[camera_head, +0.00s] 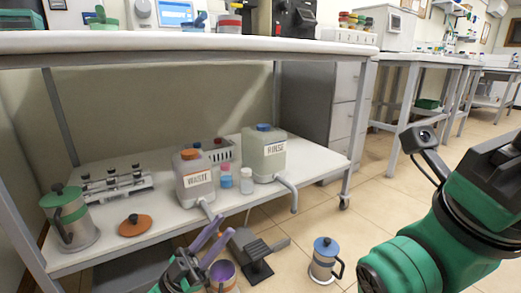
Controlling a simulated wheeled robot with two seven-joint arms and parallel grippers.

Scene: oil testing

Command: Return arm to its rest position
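My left gripper (222,228) comes up from the bottom middle. Its two purple fingers stand apart with a gap between them, and nothing shows between them. It is in front of the lower shelf (110,243), near that shelf's front edge. My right arm (440,235), green and black, fills the lower right. The fingers of my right gripper do not show.
The shelf carries a WASTE jug (195,179), a RINSE jug (264,155), small bottles, a green-lidded can (70,219) and an orange lid (135,225). A blue-lidded can (325,260) stands on the floor. The tabletop (200,43) is above; tiled floor is open at right.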

